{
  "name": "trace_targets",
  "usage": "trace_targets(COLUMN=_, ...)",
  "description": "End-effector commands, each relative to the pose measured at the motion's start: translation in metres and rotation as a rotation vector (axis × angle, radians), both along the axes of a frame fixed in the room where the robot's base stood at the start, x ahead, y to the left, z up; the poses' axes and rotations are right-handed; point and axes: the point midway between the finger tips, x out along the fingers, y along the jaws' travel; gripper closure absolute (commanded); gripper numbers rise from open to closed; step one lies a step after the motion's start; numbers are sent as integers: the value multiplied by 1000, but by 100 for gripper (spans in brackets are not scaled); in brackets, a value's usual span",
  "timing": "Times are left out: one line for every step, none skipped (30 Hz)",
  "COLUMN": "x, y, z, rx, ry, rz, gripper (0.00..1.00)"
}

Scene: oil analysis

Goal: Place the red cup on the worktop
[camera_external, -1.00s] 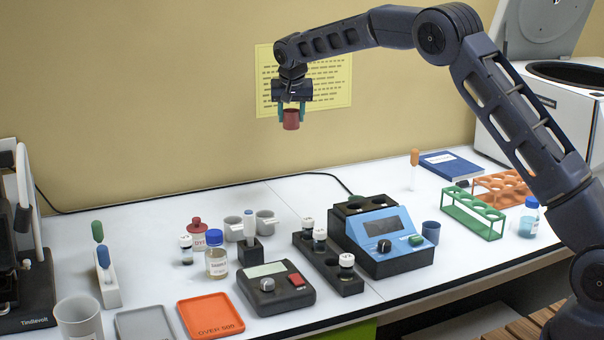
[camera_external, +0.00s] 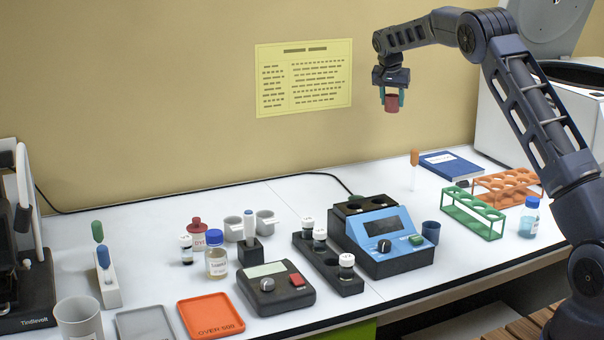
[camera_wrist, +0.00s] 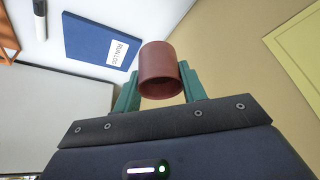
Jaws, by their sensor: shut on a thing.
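The red cup (camera_external: 392,103) is held in the air between the teal fingers of my gripper (camera_external: 391,97), well above the worktop. In the wrist view the cup (camera_wrist: 160,72) sits between both fingertips (camera_wrist: 160,82), with its open end facing the camera. My gripper is shut on it. The white worktop (camera_external: 330,190) lies below, and the held cup is over its back right part in the outside view.
A blue book (camera_external: 450,164), a green rack (camera_external: 472,212), an orange rack (camera_external: 508,185) and a blue cup (camera_external: 431,231) stand at the right. A blue instrument (camera_external: 384,236) is in the middle. The worktop's back middle strip is mostly clear, with a thin cable.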

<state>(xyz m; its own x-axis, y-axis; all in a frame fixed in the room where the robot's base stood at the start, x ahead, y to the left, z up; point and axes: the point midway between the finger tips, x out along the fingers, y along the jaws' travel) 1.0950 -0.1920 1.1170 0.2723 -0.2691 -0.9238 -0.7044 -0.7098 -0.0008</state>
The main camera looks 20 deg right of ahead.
Motion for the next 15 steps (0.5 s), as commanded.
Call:
trace_targets(x=0, y=-3, z=-4, rx=0, ry=1, rz=-4, gripper=81)
trace_targets(x=0, y=-3, z=-8, rx=0, ry=3, rz=-4, gripper=81)
trace_targets(x=0, y=-4, z=-14, rx=1, ry=2, rz=-5, gripper=81)
trace_targets(x=0, y=-4, z=-19, rx=1, ry=2, rz=-5, gripper=81)
trace_targets(x=-1, y=-4, z=-25, rx=1, ry=3, rz=-4, gripper=81)
trace_targets(x=-1, y=-3, z=-33, rx=0, ry=3, rz=-4, gripper=81)
trace_targets(x=-1, y=-3, z=-40, rx=1, ry=3, rz=-4, gripper=81)
trace_targets(x=-1, y=-3, z=-47, rx=1, ry=4, rz=-3, gripper=81)
trace_targets(x=-1, y=-3, z=-55, rx=0, ry=3, rz=-3, gripper=81)
trace_targets(x=-1, y=-3, z=-62, rx=1, ry=4, rz=-3, gripper=81)
trace_targets(x=-1, y=-3, z=-69, rx=0, ry=4, rz=-4, gripper=81)
trace_targets(x=-1, y=-3, z=-77, rx=0, ry=3, rz=-4, gripper=81)
trace_targets(x=-1, y=-3, z=-83, rx=0, ry=3, rz=-4, gripper=81)
trace_targets(x=-1, y=-3, z=-90, rx=0, ry=3, rz=-4, gripper=81)
trace_targets(x=-1, y=-4, z=-99, rx=-1, ry=2, rz=-3, gripper=81)
